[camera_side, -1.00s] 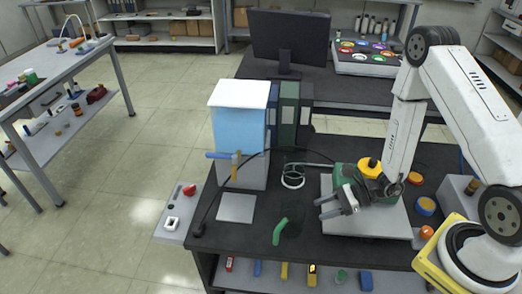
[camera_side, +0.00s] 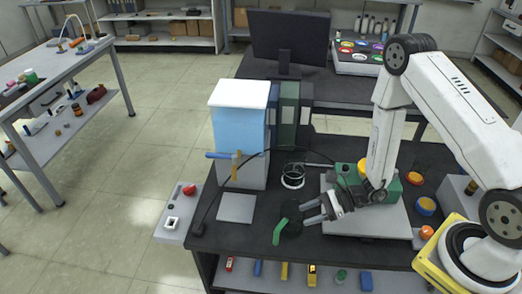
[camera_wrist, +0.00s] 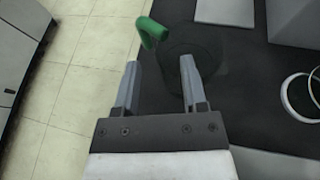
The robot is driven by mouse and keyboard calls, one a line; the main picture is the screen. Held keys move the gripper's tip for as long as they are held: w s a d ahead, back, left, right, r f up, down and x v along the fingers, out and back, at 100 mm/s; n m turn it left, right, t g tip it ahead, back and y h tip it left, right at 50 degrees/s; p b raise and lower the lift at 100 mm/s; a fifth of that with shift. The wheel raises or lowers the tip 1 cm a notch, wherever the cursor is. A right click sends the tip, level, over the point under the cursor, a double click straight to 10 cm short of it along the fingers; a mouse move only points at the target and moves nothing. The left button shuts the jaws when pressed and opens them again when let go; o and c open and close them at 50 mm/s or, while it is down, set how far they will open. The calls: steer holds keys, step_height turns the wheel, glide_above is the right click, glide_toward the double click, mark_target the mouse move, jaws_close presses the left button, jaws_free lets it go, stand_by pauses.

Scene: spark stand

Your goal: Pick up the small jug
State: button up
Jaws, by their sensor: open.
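The small jug (camera_side: 291,215) stands on the dark table left of my gripper. Its body is dark and see-through, and its green handle (camera_side: 279,232) points toward the front. In the wrist view the jug's body (camera_wrist: 200,42) is just beyond the fingertips, with the green handle (camera_wrist: 152,30) on its left. My gripper (camera_side: 304,212) is open and empty, with its fingers pointing at the jug. In the wrist view the jaws (camera_wrist: 160,66) are apart, and the right finger overlaps the jug's body. I cannot tell whether it touches.
A clear vessel with a white ring (camera_side: 292,182) stands behind the jug. A flat grey plate (camera_side: 236,208) lies to the left, with a blue and white box (camera_side: 239,120) behind it. A thin dark cable arches over the table. The table's front edge is close to the handle.

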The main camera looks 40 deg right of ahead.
mark_target(290, 221)
steer(key=shift+x, duration=1.8)
jaws_close()
steer(key=shift+s, duration=0.1)
